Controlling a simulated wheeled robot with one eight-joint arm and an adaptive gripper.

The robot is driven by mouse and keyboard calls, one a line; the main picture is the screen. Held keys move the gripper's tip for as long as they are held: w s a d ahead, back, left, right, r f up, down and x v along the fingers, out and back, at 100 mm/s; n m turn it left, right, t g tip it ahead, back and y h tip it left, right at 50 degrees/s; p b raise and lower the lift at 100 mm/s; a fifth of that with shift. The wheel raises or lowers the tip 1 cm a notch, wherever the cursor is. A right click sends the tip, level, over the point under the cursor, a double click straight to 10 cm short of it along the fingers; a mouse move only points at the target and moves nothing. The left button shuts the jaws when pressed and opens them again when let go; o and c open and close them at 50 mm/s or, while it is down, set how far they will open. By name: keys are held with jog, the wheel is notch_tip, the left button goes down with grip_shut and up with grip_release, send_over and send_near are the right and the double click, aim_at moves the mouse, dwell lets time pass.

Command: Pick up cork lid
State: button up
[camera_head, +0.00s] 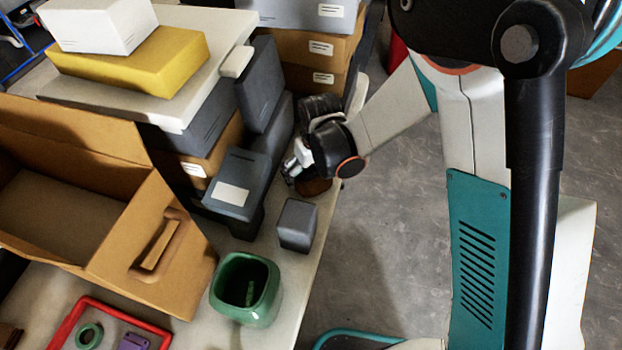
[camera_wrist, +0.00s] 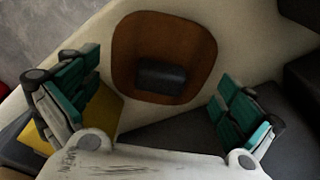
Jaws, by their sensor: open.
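The cork lid (camera_wrist: 190,45) is a brown, rounded-square piece with a dark block-shaped handle (camera_wrist: 162,78) on top. In the wrist view it lies on the pale table top, between and slightly beyond my fingers. My gripper (camera_wrist: 158,98) is open, with one teal-padded finger on each side and nothing held. In the head view my gripper (camera_head: 296,168) is at the table's right edge, above the lid (camera_head: 314,187), which is mostly hidden beneath it. I cannot tell whether the fingers touch it.
Dark grey boxes (camera_head: 234,184) stand close left of my gripper. A small grey block (camera_head: 297,224) and an open green pot (camera_head: 245,289) are nearer the front. A cardboard box (camera_head: 150,245), a red tray (camera_head: 62,342) and stacked boxes fill the left. Open floor lies right.

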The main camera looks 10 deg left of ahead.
jog(key=shift+r, duration=0.1)
jog(key=shift+c, duration=0.2)
jog(key=c, duration=1.2)
jog(key=shift+c, duration=0.3)
